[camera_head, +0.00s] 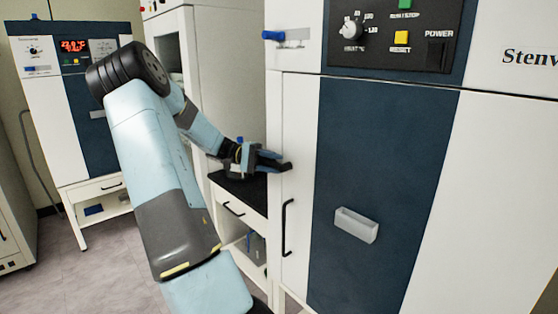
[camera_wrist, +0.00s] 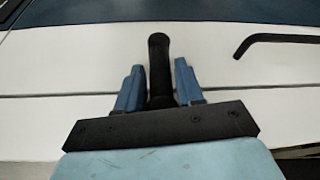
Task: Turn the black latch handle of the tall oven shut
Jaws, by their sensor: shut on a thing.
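The tall oven (camera_head: 300,130) is the large white cabinet with a dark blue centre panel at the right in the head view. Its black latch handle (camera_head: 285,167) is a short bar on the white left strip of the front. In the wrist view the latch handle (camera_wrist: 159,62) points up the picture, over white panels divided by a dark seam. My gripper (camera_head: 268,160) reaches it from the left. Its blue fingers (camera_wrist: 158,85) lie on either side of the handle and are shut on it. The handle's base is hidden behind the gripper.
A black bar handle (camera_head: 288,228) stands out below the latch; it also shows in the wrist view (camera_wrist: 280,39). A grey box-like pull (camera_head: 356,225) is on the blue panel. A bench with a dark top (camera_head: 245,195) is beside the oven. Open floor (camera_head: 70,270) lies left.

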